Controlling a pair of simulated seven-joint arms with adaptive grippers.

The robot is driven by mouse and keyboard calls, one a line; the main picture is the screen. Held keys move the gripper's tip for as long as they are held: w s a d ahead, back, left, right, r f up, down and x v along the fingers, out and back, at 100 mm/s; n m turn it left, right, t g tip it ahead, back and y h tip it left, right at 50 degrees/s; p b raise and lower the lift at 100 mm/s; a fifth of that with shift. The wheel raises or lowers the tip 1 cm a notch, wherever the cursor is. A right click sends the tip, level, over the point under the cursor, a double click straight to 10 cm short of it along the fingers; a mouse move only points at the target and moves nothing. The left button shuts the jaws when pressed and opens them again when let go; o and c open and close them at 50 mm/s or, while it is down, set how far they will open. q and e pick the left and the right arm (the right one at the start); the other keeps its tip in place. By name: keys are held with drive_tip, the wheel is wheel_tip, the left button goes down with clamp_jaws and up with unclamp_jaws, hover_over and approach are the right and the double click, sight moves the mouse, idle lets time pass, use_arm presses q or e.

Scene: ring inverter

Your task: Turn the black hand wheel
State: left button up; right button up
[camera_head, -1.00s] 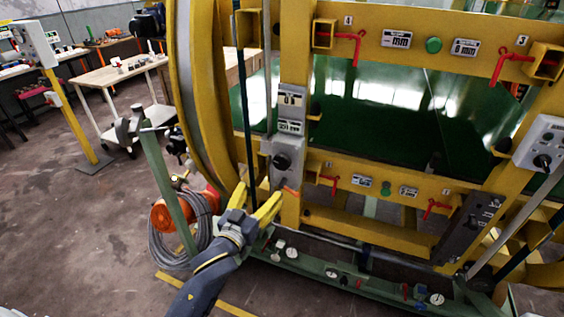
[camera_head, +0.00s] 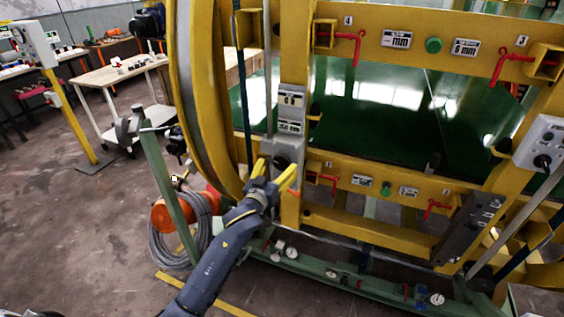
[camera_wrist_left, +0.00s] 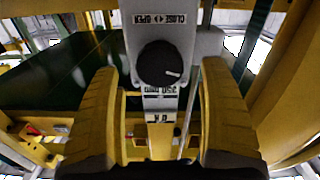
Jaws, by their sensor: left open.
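The black hand wheel (camera_wrist_left: 160,63) is a round knob on a grey bracket (camera_wrist_left: 190,45) below a "CLOSE OPEN" label, seen in the left wrist view. In the head view the wheel (camera_head: 282,162) shows as a dark spot just beyond the fingertips, partly hidden by them. My left gripper (camera_head: 273,172) is open, its yellow fingers pointing up at the wheel. In the left wrist view the fingers of the left gripper (camera_wrist_left: 160,90) stand wide on either side of the wheel, apart from it. My right gripper is not in view.
The yellow ring frame (camera_head: 195,100) curves close on the left of the wheel. Red clamp handles (camera_head: 327,180) sit on the yellow beams to the right. A green base rail with gauges (camera_head: 330,273) runs below. A coiled hose (camera_head: 185,235) lies at the lower left.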

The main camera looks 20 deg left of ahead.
sight(281, 164)
use_arm(q)
drive_tip(key=shift+w+d, duration=0.15)
drive_tip(key=shift+w, duration=1.95)
drive_tip(key=c, duration=1.3)
drive_tip(key=shift+o, duration=0.2)
drive_tip(key=shift+m, duration=0.4)
drive_tip(key=m, duration=0.4)
drive_tip(key=shift+m, duration=0.4)
drive_tip(key=m, duration=0.5)
drive_tip(key=shift+m, duration=0.4)
